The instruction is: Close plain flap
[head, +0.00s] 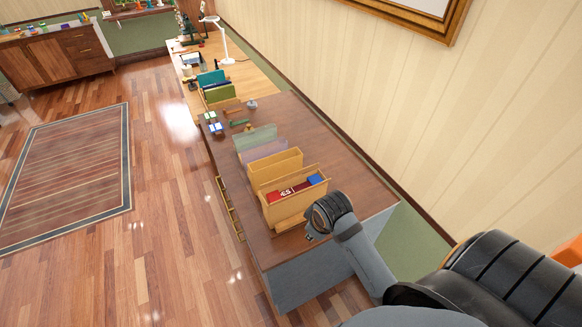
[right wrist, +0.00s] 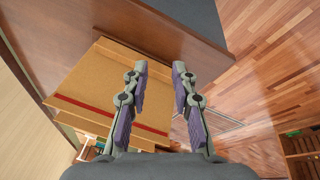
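A light wooden box (head: 278,212) stands near the close end of the brown desk, holding red and blue items (head: 290,190). A similar wooden box (head: 274,165) stands just behind it. In the right wrist view, a plain tan panel (right wrist: 110,85) lies left of my right gripper (right wrist: 161,68); a red strip shows along its lower edge. I cannot tell for sure which panel is the plain flap. My right gripper is open and empty, beside the near box at the desk's end. The left finger overlaps the panel in view; contact is unclear. My left gripper is out of view.
The brown desk (head: 352,180) runs along the wall, with a greenish holder (head: 258,138) and small items farther back. A white lamp (head: 222,42) stands at the far end. The wood floor (head: 180,255) left of the desk is clear; a rug (head: 70,180) lies beyond.

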